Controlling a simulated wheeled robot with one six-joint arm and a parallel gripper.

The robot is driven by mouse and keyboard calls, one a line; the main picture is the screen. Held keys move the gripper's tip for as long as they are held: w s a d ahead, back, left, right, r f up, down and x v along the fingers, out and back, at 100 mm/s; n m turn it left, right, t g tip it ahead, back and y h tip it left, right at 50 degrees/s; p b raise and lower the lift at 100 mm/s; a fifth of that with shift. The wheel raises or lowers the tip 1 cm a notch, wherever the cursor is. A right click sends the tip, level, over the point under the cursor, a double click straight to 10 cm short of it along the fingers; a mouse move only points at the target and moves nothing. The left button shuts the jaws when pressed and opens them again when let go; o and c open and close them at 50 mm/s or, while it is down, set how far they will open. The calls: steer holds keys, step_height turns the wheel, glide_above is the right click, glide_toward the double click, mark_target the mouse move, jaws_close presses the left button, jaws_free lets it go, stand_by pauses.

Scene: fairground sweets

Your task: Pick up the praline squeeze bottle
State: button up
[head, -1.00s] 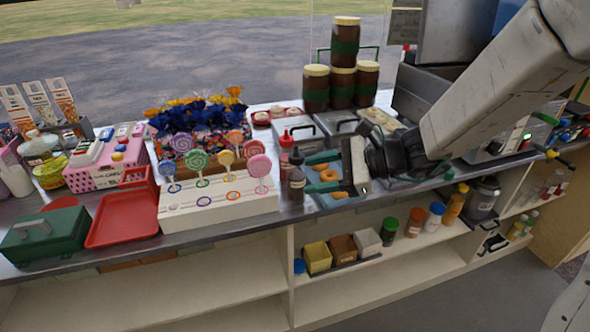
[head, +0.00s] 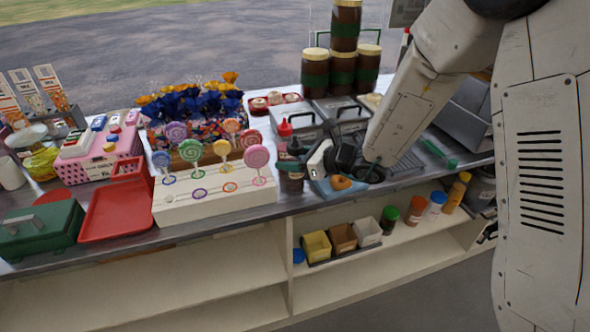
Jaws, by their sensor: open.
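A dark brown squeeze bottle (head: 291,183), which looks like the praline one, stands upright at the counter's front edge, right of the lollipop stand. Its label is too small to read. My gripper (head: 286,157) is open, with its green-tipped fingers reaching left at the bottle's upper part. The fingers appear to lie around or right beside the bottle; I cannot tell whether they touch it. They hide part of its upper body. A red-topped squeeze bottle (head: 285,131) stands just behind it.
The white lollipop stand (head: 215,205) is close on the left. A blue tray with doughnuts (head: 341,183) lies under my wrist on the right. Lidded metal bins (head: 347,118) and stacked brown jars (head: 315,75) stand behind. Open shelves are below.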

mark_target(300, 146)
steer(key=shift+w+a+f, duration=0.15)
steer(key=shift+w+a, duration=0.05)
steer(key=shift+a, duration=0.2)
steer(key=c, duration=0.3)
steer(key=shift+c, duration=0.2)
steer(key=shift+r, duration=0.85)
steer(key=shift+s+d+r, duration=0.1)
steer(key=shift+d+r, duration=0.1)
steer(key=shift+r, duration=0.9)
steer(key=s+f+v, duration=0.1)
steer(key=f+v, duration=0.2)
steer(key=v, duration=1.2)
steer(key=shift+s+d, duration=0.2)
steer(key=shift+s, duration=0.15)
steer(key=shift+f, duration=0.1)
